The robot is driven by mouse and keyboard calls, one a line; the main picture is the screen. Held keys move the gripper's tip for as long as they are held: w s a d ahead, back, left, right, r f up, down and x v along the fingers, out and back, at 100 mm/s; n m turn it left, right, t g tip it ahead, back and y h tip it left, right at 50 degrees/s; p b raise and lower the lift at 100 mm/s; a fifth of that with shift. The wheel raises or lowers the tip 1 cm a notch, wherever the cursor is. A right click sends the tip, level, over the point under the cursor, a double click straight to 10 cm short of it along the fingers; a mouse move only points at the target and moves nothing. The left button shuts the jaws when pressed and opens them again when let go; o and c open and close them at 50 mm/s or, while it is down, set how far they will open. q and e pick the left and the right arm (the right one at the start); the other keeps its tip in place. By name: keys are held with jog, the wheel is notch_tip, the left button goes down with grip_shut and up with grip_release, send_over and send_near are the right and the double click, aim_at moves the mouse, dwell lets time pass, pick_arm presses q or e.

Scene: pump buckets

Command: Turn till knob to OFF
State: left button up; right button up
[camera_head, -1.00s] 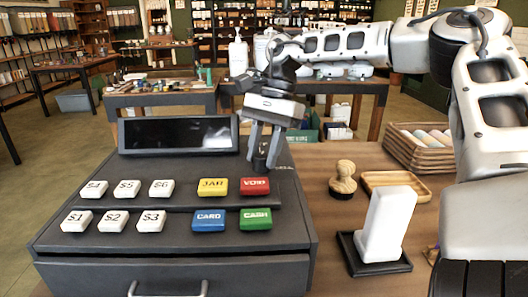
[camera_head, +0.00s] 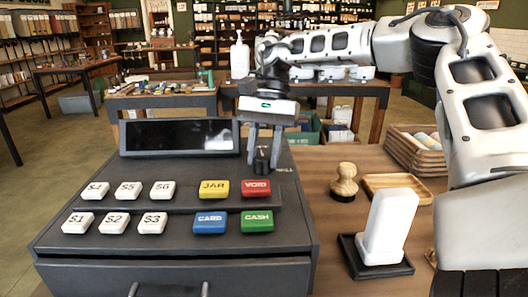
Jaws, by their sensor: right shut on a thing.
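The till (camera_head: 180,271) is a dark grey register with several coloured and white keys, standing on a wooden counter. Its black knob (camera_head: 262,161) is at the upper right of the sloped top, beside the display. My right gripper (camera_head: 264,153) comes down from above with its two fingers on either side of the knob, shut on it. The gripper hides part of the knob. Small pale lettering shows right of the knob, too small to read. My left gripper is not in view.
The till's black display (camera_head: 179,135) stands just left of my gripper. To the right are a wooden stamp (camera_head: 344,184), a white upright block (camera_head: 389,226) on a black tray, a wooden tray (camera_head: 400,181) and a slatted crate (camera_head: 413,151).

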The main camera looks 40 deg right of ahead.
jog(key=o, duration=1)
pick_arm(q)
jog(key=p, duration=0.1)
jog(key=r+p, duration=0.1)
jog(key=p, duration=0.1)
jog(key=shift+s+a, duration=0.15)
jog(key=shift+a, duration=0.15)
pick_arm(e)
jog(key=v, duration=1.6)
jog(key=shift+w+d, duration=0.1)
jog(key=shift+f, duration=0.1)
